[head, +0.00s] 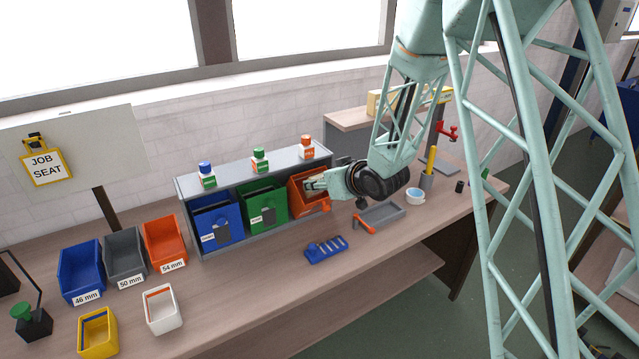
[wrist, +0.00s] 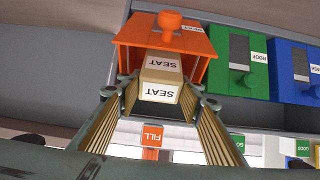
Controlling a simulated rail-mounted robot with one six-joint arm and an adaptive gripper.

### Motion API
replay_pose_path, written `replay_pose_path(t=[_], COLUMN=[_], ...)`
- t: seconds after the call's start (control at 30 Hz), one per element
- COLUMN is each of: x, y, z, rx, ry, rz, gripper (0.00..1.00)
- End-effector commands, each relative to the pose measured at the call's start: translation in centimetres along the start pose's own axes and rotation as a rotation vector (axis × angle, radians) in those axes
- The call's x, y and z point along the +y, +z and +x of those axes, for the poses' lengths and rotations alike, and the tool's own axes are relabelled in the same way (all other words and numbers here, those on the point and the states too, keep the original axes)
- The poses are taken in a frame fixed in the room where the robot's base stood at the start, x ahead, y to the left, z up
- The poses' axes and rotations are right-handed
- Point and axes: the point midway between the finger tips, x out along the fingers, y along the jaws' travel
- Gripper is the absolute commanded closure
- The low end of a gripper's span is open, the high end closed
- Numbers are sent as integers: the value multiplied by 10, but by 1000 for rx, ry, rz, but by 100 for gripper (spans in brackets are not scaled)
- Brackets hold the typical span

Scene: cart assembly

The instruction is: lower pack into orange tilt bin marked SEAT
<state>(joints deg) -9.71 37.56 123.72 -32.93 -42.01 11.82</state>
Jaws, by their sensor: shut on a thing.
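The orange tilt bin (head: 298,197) is the rightmost of three bins in the grey rack and is tilted open. It also shows in the wrist view (wrist: 200,42), with a small SEAT label on it. The tan pack (wrist: 158,97), with white SEAT labels, is between my gripper's fingers (wrist: 160,88), at the bin's mouth. My gripper (head: 314,184) reaches into the mouth of the orange bin from the right in the head view. The pack is shut in the fingers; I cannot tell whether it touches the bin. In the head view the pack is not clearly visible.
Blue (head: 217,221) and green (head: 264,203) bins stand left of the orange one in the grey rack (head: 195,190). Small coloured-cap bottles (head: 260,160) stand on top. A grey tray (head: 392,216) and a blue slotted holder (head: 325,250) lie in front on the bench.

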Motion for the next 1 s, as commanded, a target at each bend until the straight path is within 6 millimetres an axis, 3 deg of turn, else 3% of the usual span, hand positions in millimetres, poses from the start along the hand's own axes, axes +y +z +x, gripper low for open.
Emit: replay_pose_path(t=[0.33,0.37,0.53,1.0], x=[0,0,0,0], y=[0,0,0,0], z=[1,1,1,-2], rx=[1,1,1,0], ry=[0,0,0,1], rz=[0,0,0,0], gripper=[78,66,50,50])
